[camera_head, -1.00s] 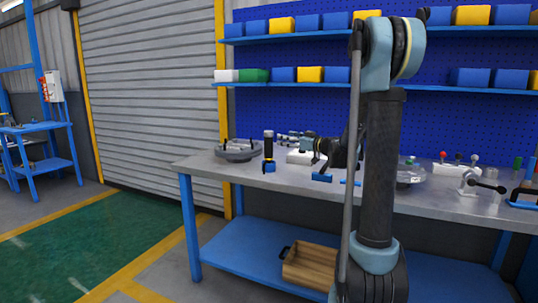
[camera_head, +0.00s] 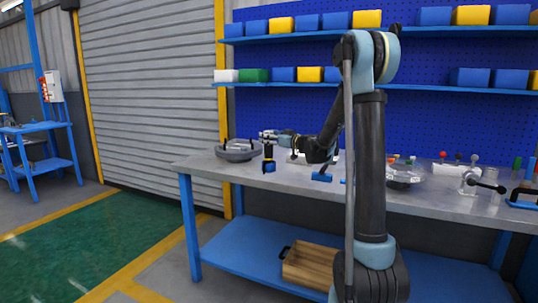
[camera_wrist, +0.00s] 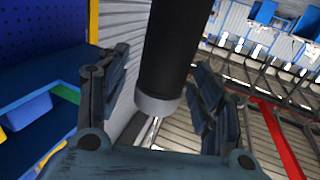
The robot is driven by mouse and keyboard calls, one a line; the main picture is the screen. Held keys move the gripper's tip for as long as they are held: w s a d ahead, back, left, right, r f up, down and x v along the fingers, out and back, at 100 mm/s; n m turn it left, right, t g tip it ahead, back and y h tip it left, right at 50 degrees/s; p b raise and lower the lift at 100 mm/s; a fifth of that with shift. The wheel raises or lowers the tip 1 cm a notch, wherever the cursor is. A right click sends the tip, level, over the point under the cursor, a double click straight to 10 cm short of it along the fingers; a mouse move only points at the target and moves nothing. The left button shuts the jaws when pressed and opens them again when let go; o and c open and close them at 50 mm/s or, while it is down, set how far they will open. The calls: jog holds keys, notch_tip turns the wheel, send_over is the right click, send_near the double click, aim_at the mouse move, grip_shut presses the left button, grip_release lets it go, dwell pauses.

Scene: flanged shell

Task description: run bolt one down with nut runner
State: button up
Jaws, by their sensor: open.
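The nut runner (camera_head: 268,153), dark and upright with a blue lower part, stands near the left end of the bench. My gripper (camera_head: 270,136) is at the height of its top. In the wrist view, a thick black cylinder with a grey end band (camera_wrist: 160,103), apparently the nut runner, lies between the spread fingers of my gripper (camera_wrist: 158,100). The gripper is open, with gaps beside the cylinder. The grey flanged shell (camera_head: 237,152) sits on the bench just left of the nut runner. Bolt one cannot be made out on it.
The workbench (camera_head: 300,179) also carries a clear dome-like part (camera_head: 402,174) and a lever clamp (camera_head: 470,183) to the right. Shelves with blue and yellow bins (camera_head: 309,74) hang behind. A wooden crate (camera_head: 312,262) lies on the lower shelf.

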jog(key=shift+w+a, duration=0.15)
jog(key=shift+a, duration=0.1)
grip_shut()
jog(key=shift+r, duration=5.05)
